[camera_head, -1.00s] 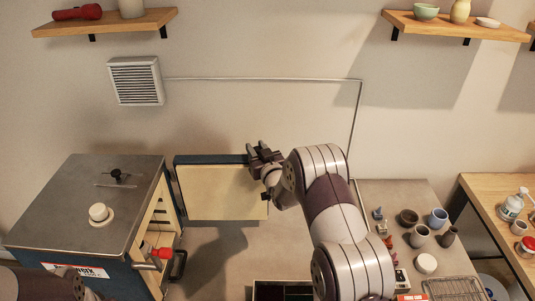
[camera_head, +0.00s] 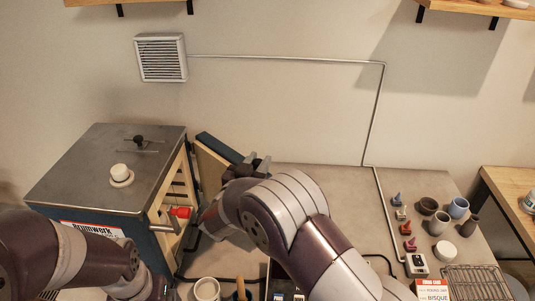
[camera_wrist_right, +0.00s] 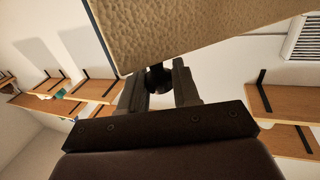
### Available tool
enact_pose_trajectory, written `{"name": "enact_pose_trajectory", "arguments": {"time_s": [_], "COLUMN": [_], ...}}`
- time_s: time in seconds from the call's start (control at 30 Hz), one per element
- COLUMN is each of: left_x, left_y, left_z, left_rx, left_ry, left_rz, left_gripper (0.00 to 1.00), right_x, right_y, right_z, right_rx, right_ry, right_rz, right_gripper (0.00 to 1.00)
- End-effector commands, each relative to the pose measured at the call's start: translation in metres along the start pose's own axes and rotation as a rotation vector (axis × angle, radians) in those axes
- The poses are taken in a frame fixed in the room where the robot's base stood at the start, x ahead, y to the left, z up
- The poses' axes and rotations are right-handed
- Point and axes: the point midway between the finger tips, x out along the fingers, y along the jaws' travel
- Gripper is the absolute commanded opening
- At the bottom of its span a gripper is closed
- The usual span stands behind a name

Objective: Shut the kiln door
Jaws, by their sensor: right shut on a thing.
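The kiln (camera_head: 115,165) is a blue box with a grey metal top at the left in the head view. Its door (camera_head: 209,166), cream inside with a blue edge, stands partly open at the kiln's far right. My right gripper (camera_head: 250,163) is at the door's free edge. In the right wrist view, its fingers (camera_wrist_right: 160,84) are shut on a dark piece at the edge of the cream door panel (camera_wrist_right: 190,30). My arm hides the door's lower part. My left arm shows at the lower left; its gripper is out of frame.
Small pots (camera_head: 458,207) and a wire rack (camera_head: 475,282) are on the right of the table. A cup (camera_head: 206,289) stands at the bottom, near my right arm.

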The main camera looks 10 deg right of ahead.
Motion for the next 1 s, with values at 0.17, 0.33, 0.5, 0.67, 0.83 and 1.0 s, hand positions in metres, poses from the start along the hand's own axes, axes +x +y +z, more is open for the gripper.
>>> {"name": "enact_pose_trajectory", "arguments": {"time_s": [0.17, 0.33, 0.5, 0.67, 0.83, 1.0], "left_x": [-0.002, -0.002, -0.002, -0.002, -0.002, -0.001], "left_y": [0.0, 0.0, 0.0, 0.0, 0.0, 0.0], "left_z": [0.0, 0.0, 0.0, 0.0, 0.0, 0.0], "left_rx": [0.0, 0.0, 0.0, 0.0, 0.0, 0.0], "left_ry": [0.0, 0.0, 0.0, 0.0, 0.0, 0.0], "left_rz": [0.0, 0.0, 0.0, 0.0, 0.0, 0.0], "left_gripper": [0.9, 0.9, 0.9, 0.9, 0.9, 0.9], "right_x": [-0.011, -0.015, -0.015, -0.015, -0.015, -0.015], "right_y": [-0.005, -0.006, -0.007, -0.007, -0.006, -0.006], "right_z": [-0.006, -0.006, -0.006, -0.007, -0.006, -0.004], "right_rx": [0.009, 0.011, 0.011, 0.012, 0.01, 0.007], "right_ry": [0.01, 0.01, 0.011, 0.012, 0.01, 0.007], "right_rz": [0.044, 0.062, 0.064, 0.063, 0.063, 0.063], "right_gripper": [0.0, 0.0, 0.0, 0.0, 0.52, 0.52]}}
